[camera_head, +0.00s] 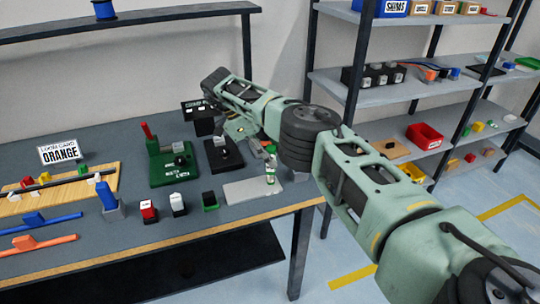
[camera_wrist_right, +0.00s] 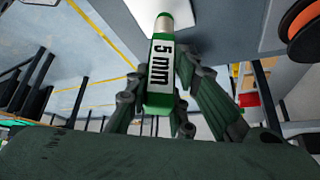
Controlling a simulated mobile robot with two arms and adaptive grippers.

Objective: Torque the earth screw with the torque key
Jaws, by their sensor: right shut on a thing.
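The key (camera_head: 271,172) points down over the right part of a light grey plate (camera_head: 240,193) on the bench. I cannot tell whether its tip touches the plate. The gripper's fingers (camera_wrist_right: 160,95) stand on either side of the green handle in the wrist view. I cannot make out the earth screw; a black fixture (camera_head: 223,153) and a green fixture with a red lever (camera_head: 172,163) stand left of the gripper. My left gripper is not in view.
Red, white and green small blocks (camera_head: 149,211) stand along the bench front. A wooden board with coloured clips (camera_head: 60,190) and an "ORANGE" card (camera_head: 59,152) are at the left. A shelf rack (camera_head: 405,90) stands behind my right arm. An orange spool (camera_wrist_right: 302,30) shows in the wrist view.

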